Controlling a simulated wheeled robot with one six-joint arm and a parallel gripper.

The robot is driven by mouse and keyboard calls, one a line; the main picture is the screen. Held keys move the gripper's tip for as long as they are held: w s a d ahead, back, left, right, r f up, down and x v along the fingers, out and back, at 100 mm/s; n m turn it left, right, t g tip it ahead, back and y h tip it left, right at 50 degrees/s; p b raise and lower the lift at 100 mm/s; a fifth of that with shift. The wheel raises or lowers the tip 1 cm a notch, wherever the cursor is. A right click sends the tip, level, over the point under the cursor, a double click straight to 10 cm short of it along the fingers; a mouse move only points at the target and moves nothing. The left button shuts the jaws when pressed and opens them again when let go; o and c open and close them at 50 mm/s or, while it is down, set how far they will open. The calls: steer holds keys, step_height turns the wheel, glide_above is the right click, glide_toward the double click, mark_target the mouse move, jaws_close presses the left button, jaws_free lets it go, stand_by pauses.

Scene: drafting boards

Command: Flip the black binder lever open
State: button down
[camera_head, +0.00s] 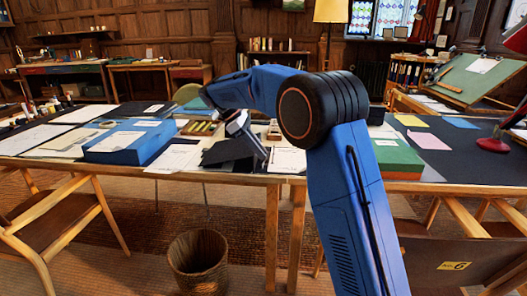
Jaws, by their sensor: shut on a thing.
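My gripper (245,137) is at the end of my blue arm, low over the front part of the long desk. It is shut at a dark, slanted thing, which looks like the black binder (226,152). The lever is too small and too covered by the gripper to make out, and I cannot tell how far it is turned. My arm hides part of the desk to the right of the gripper.
A blue box (130,142) stands on the desk to the left, with white papers (175,158) beside it. A green box (397,157) is to the right of my arm. A wicker basket (198,262) and chair (55,225) stand in front.

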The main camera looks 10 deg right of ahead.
steer(key=shift+a+h, duration=0.25)
steer(key=shift+h, duration=0.15)
steer(key=c, duration=1.6)
jaws_free()
steer(key=shift+f, duration=0.1)
steer(key=shift+w, duration=0.1)
steer(key=shift+v, duration=3.8)
steer(key=shift+f, duration=0.1)
